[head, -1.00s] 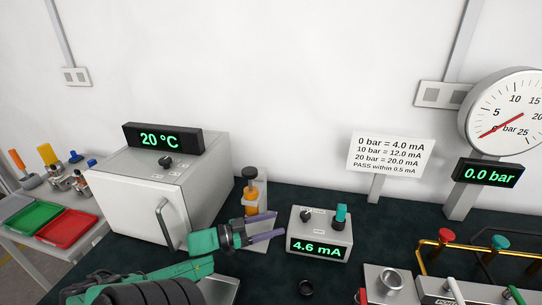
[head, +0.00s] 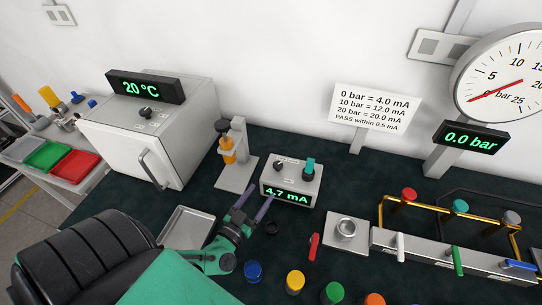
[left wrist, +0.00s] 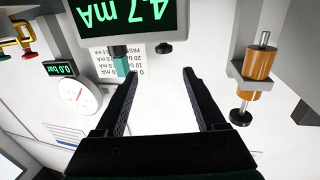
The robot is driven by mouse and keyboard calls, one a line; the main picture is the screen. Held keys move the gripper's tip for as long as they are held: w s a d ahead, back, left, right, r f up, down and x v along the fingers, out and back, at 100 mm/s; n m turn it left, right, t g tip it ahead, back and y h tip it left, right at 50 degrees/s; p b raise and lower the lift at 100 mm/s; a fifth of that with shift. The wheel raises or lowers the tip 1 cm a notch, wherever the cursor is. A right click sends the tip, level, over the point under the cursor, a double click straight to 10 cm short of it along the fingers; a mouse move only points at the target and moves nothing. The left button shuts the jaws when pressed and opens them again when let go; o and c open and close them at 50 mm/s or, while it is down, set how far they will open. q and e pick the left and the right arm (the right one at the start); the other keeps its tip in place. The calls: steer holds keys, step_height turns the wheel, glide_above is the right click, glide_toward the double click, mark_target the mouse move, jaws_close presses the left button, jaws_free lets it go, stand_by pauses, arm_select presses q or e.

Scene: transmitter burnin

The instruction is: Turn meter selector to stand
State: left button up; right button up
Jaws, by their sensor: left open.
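The meter (head: 290,183) is a small pale box on the dark bench, its green display reading 4.7 mA. A black knob (head: 280,165) and a teal knob (head: 309,168) stand on its top; their labels are too small to read. My left gripper (head: 256,196) is open and empty, at the front left of the meter, its fingers pointing away toward the back. In the left wrist view the picture is upside down; the teal knob (left wrist: 121,66) and black knob (left wrist: 164,47) show beyond the open fingers (left wrist: 160,76). My right gripper is out of view.
An orange part on a stand (head: 228,150) and a white oven (head: 150,140) are left of the meter. A metal tray (head: 188,228) lies left of my gripper. A steel cup (head: 346,228) and valve manifold (head: 450,250) are right.

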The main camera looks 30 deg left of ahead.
arm_select(q)
glide_toward(278, 164)
steer(key=w, duration=0.3)
steer(key=shift+a+f, duration=0.1)
steer(key=shift+a, duration=0.15)
steer(key=w, duration=0.6)
steer(key=shift+d+f, duration=0.15)
steer(key=shift+d, duration=0.1)
steer(key=shift+w+a, duration=0.1)
steer(key=shift+w, duration=0.45)
steer(key=shift+s, duration=0.1)
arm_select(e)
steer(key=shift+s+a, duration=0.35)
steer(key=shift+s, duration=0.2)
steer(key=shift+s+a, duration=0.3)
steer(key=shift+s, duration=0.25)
